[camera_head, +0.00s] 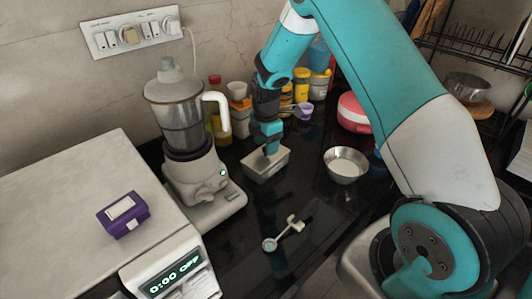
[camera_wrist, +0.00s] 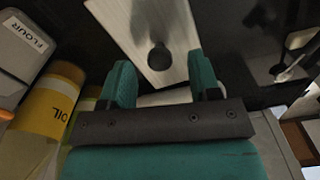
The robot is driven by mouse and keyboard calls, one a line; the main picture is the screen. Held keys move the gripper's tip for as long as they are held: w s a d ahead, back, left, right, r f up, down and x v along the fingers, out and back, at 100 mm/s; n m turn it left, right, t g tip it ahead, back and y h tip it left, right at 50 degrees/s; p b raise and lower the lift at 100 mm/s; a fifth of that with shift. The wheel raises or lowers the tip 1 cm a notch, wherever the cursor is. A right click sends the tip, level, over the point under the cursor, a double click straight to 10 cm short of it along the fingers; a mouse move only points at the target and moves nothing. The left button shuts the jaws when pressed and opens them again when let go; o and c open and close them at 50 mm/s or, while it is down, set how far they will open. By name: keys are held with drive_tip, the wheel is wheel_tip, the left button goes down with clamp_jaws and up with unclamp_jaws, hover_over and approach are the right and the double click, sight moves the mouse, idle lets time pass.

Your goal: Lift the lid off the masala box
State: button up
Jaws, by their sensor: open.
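The box under my gripper, a pale grey rectangular box (camera_head: 256,175), stands on the dark counter in the head view; I take it for the masala box. Its flat lid (camera_wrist: 178,30) with a dark round knob (camera_wrist: 159,56) fills the upper middle of the wrist view. The lid looks seated on the box. My gripper (camera_head: 268,148) points down over the box, and its fingertips (camera_wrist: 160,72) are apart. In the wrist view the knob appears between and just beyond the two teal fingers, with nothing held. The exact height gap is hard to tell.
A mixer (camera_head: 187,125) stands left of the box. A steel bowl of white powder (camera_head: 345,166) is to the right. Jars, including a yellow oil container (camera_wrist: 50,103) and a flour container (camera_wrist: 27,37), crowd behind. A measuring spoon (camera_head: 270,244) lies in front on otherwise clear counter.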

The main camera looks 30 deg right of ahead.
drive_tip(key=shift+f, duration=1.25)
drive_tip(key=c, duration=1)
drive_tip(key=shift+r, duration=0.15)
